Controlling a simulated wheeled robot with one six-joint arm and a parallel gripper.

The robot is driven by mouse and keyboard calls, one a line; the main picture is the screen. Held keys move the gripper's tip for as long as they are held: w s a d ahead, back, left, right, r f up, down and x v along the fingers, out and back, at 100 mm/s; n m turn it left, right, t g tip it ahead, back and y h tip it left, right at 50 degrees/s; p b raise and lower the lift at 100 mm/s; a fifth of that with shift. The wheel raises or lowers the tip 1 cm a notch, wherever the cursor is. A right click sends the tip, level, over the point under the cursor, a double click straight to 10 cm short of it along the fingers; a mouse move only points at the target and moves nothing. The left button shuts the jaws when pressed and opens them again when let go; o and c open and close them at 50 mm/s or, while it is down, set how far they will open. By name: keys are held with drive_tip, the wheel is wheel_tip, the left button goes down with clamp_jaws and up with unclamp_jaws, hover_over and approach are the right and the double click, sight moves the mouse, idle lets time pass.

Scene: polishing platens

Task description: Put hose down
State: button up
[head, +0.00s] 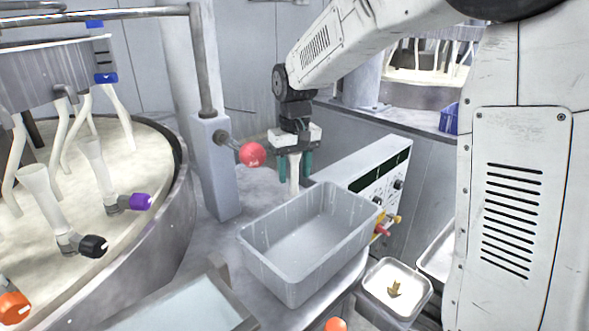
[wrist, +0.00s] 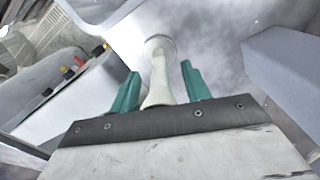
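The hose (head: 294,174) is a short pale tube, upright between the fingers of my gripper (head: 294,165) in the head view. In the wrist view the hose (wrist: 159,72) runs away from the palm to a round end. The two green fingers of my gripper (wrist: 160,88) stand apart on either side of it, with a visible gap on each side. My gripper points down and is open around the hose. I cannot tell whether the hose's lower end rests on the surface below.
A grey bin (head: 308,240) stands in front of my gripper. A control panel (head: 375,172) is to the right, a post with a red ball knob (head: 252,154) to the left. A round platen (head: 60,200) with several hoses fills the left. A small metal tray (head: 397,289) is at lower right.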

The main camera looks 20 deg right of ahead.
drive_tip(key=shift+r, duration=0.1)
wheel_tip(320, 180, up, 13)
drive_tip(key=shift+r, duration=0.1)
drive_tip(key=s+d+f, duration=0.1)
drive_tip(key=s+f, duration=0.2)
drive_tip(key=s, duration=0.7)
drive_tip(key=s+d+f+t, duration=0.1)
drive_tip(key=s+f, duration=0.2)
drive_tip(key=s, duration=0.8)
drive_tip(key=s+d+f, duration=0.1)
drive_tip(key=s+f, duration=0.2)
drive_tip(key=s, duration=0.8)
drive_tip(key=shift+f+m, duration=0.15)
drive_tip(key=shift+m, duration=0.25)
